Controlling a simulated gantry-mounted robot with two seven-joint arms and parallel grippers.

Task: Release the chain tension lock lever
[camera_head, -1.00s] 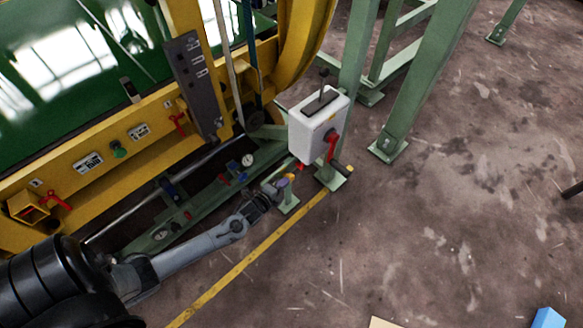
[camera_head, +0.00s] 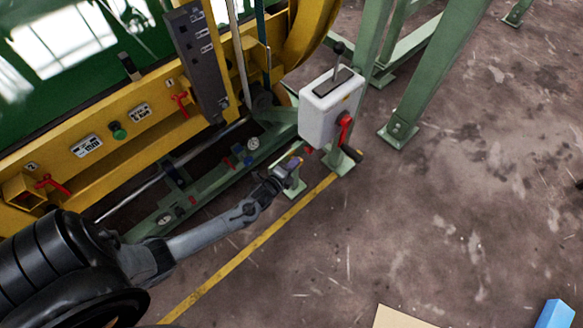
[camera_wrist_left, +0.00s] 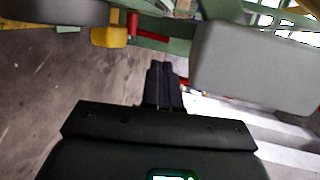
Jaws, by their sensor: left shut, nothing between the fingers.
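My left gripper (camera_head: 283,174) is at the small green post (camera_head: 295,187) below the light grey control box (camera_head: 331,107). Its fingers are shut and empty in the left wrist view (camera_wrist_left: 162,84). Whether they touch the post's small orange and purple parts is unclear. A red lever (camera_head: 344,128) is on the box's side, up and right of the gripper. Other red levers are on the yellow frame, one near its middle (camera_head: 182,101) and one at far left (camera_head: 52,185). No label shows which is the chain tension lock lever. My right gripper is out of view.
The grey box also fills the upper right of the left wrist view (camera_wrist_left: 255,68), close beside the fingers. A yellow part (camera_wrist_left: 108,37) lies ahead left. A green leg (camera_head: 398,134) stands right of the box. Open floor lies right of the yellow line (camera_head: 245,258).

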